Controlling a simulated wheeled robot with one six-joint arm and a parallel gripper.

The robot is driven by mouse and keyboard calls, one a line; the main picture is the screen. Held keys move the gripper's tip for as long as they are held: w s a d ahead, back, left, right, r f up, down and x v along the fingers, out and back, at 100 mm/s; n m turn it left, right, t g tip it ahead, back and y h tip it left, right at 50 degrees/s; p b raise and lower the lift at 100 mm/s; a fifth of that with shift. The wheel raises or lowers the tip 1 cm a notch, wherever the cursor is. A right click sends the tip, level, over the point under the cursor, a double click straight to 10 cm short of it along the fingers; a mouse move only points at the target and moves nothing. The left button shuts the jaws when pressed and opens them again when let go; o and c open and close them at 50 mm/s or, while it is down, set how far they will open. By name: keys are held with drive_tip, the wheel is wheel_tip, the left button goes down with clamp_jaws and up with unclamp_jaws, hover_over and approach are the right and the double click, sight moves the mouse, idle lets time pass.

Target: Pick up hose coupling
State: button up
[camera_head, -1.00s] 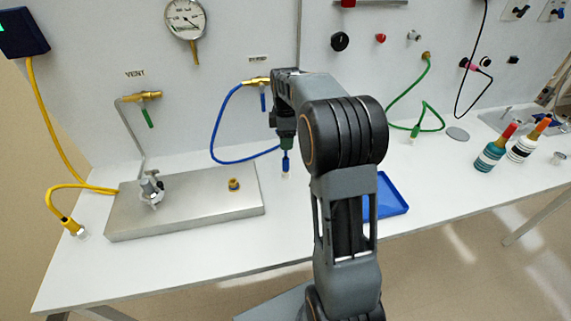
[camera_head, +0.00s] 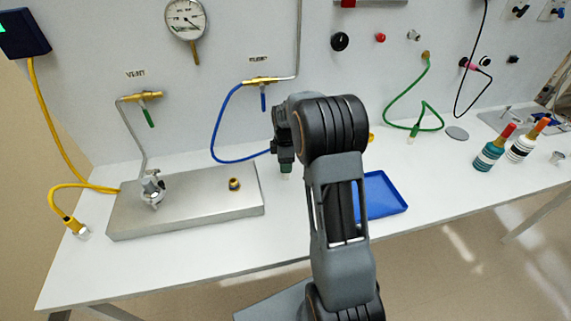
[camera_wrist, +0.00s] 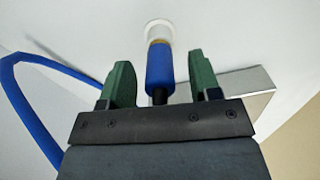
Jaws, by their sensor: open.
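The blue hose coupling (camera_wrist: 160,68) has a blue sleeve, a thin brass band and a white end. In the wrist view it lies between the two green fingers of my open gripper (camera_wrist: 161,82), with a gap on each side. In the head view my gripper (camera_head: 285,166) points down over the white bench, and it largely hides the coupling. The blue hose (camera_head: 216,135) loops from a brass valve (camera_head: 262,81) on the wall to my gripper; it also shows in the wrist view (camera_wrist: 30,115).
A steel plate (camera_head: 190,222) with a clamp (camera_head: 153,189) and a brass fitting (camera_head: 234,184) lies to the left. A blue tray (camera_head: 385,207) is right of my arm. Yellow (camera_head: 48,128) and green (camera_head: 397,104) hoses and two bottles (camera_head: 492,150) stand farther out.

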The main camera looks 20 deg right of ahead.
drive_tip(key=shift+c, duration=0.3)
clamp_jaws()
idle(0.3)
drive_tip(key=shift+r, duration=0.1)
